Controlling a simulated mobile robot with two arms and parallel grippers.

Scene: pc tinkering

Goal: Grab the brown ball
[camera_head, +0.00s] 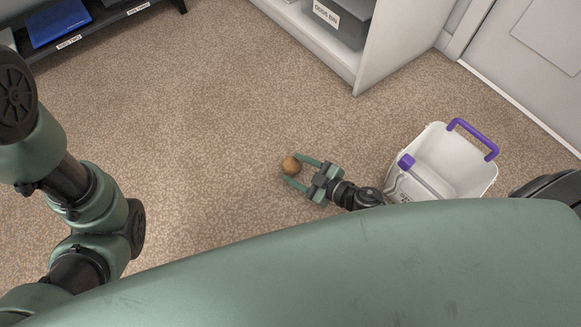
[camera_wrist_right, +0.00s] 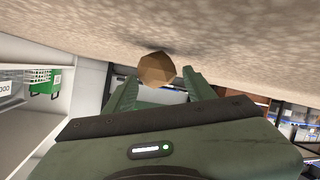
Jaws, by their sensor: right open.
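The brown ball (camera_head: 291,165) is near the middle of the head view, low over or on the carpet. My right gripper (camera_head: 298,171) is open, with its two green fingers on either side of the ball. In the right wrist view the brown ball (camera_wrist_right: 157,69) shows at the fingertips of my right gripper (camera_wrist_right: 158,82), between them. I cannot tell whether either finger touches it. My left arm shows at the left of the head view, but its gripper is out of view.
A white bucket (camera_head: 471,180) with a purple handle stands right of my right gripper. A white shelf unit (camera_head: 367,50) with a grey bin (camera_head: 345,22) is at the top. A dark shelf (camera_head: 100,22) with a blue tray (camera_head: 58,24) is top left. The carpet (camera_head: 200,110) between is clear.

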